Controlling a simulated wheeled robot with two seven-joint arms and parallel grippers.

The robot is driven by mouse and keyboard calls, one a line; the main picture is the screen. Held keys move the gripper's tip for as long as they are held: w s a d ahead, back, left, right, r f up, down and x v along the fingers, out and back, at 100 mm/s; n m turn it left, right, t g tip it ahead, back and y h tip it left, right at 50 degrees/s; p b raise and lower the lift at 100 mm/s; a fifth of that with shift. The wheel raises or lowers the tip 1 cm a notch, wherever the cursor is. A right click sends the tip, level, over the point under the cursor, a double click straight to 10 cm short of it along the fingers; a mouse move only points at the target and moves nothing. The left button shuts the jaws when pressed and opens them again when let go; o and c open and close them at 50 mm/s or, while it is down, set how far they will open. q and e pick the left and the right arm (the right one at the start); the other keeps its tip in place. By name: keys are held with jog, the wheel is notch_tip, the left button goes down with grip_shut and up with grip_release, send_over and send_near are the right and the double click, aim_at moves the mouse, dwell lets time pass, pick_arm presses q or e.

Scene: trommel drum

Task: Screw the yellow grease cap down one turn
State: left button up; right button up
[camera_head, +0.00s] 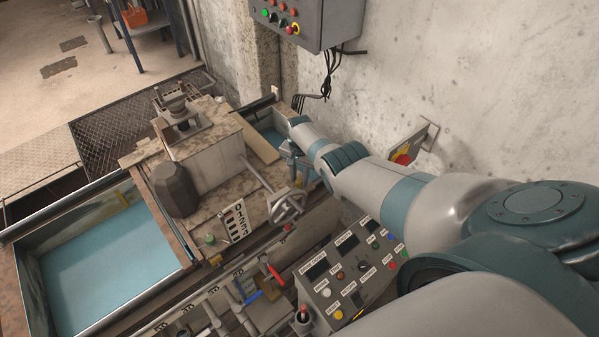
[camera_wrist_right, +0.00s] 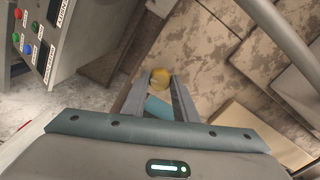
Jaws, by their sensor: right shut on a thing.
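The yellow grease cap (camera_wrist_right: 160,78) shows in the right wrist view as a small round yellow piece between the fingertips. My right gripper (camera_wrist_right: 162,82) is shut on it, one finger on each side. A blue-teal piece shows between the fingers behind the cap. In the head view my right arm comes in from the right, and its gripper (camera_head: 291,160) is beside the wall, just past the grey handwheel. My left gripper is not in view.
A grey handwheel (camera_head: 289,206) stands close below the right gripper. A control panel (camera_head: 350,268) with buttons lies under my right arm. A control box (camera_head: 307,20) and a red-yellow switch (camera_head: 404,157) are on the wall. A tank of blue water (camera_head: 105,262) is at left.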

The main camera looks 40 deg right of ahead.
aim_at(300, 180)
jog(key=shift+w+r+m, duration=0.1)
jog(key=shift+m, duration=0.2)
jog(key=o, duration=1.1)
jog(key=shift+c, duration=0.2)
jog(key=shift+r+p, duration=0.45)
jog(key=shift+r, duration=0.1)
notch_tip(300, 180, up, 5)
jog(key=shift+r+p, duration=0.1)
jog(key=shift+p, duration=1.05)
notch_tip(300, 180, up, 11)
jog(key=b, duration=0.1)
